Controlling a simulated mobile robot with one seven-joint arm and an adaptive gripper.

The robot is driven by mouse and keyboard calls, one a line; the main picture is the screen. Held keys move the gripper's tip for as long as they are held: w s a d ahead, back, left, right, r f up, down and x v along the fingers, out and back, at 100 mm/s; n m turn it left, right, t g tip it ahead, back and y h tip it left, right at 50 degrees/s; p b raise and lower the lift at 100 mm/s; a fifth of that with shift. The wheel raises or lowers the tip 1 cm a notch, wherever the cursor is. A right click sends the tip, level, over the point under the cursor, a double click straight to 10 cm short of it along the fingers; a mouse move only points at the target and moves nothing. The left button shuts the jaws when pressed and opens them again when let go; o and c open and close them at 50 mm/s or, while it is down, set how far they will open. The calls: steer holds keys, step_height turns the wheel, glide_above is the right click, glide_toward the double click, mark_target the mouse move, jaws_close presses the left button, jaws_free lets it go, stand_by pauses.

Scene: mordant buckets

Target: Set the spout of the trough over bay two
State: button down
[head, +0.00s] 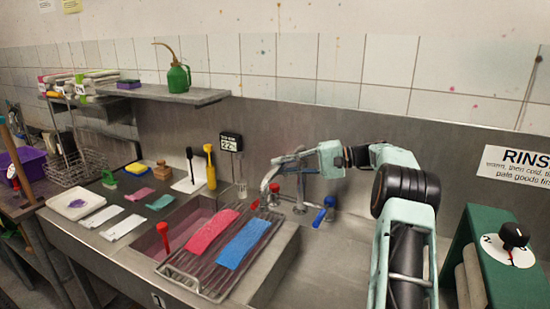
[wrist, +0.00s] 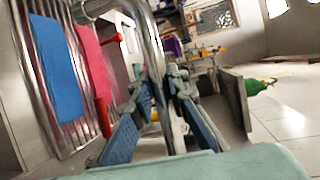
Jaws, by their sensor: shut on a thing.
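The spout (head: 268,177) is a curved chrome pipe rising from the tap at the back of the steel trough. Its bent end points to the left, near the back edge of the rack. My gripper (head: 287,161) is at the spout in the head view. In the wrist view the pipe (wrist: 150,38) runs between the two blue-padded fingers of my gripper (wrist: 167,100), which is shut on it. The front left of the trough bears a "1" label (head: 157,300). No label for bay two is readable; my arm covers part of the right side.
A wire rack (head: 212,289) with a red cloth (head: 212,231) and a blue cloth (head: 243,243) lies across the trough. A red-handled tap (head: 255,204) and a blue-handled tap (head: 329,203) flank the spout. A green dial box (head: 510,275) stands right. A shelf (head: 200,97) is behind.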

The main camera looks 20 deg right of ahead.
steer(key=shift+s+d+r+n+g+y+p, duration=0.15)
steer(key=shift+s+d+n+g+p, duration=0.25)
steer(key=shift+p, duration=0.4)
steer(key=shift+s+d+f+n+g+y+p, duration=0.15)
steer(key=shift+s+d+n+g+p, duration=0.15)
steer(key=shift+d+g+p, duration=0.35)
steer(key=shift+a, duration=0.1)
steer(key=c, duration=1.8)
jaws_free()
steer(key=shift+c, duration=0.2)
steer(key=shift+r, duration=0.1)
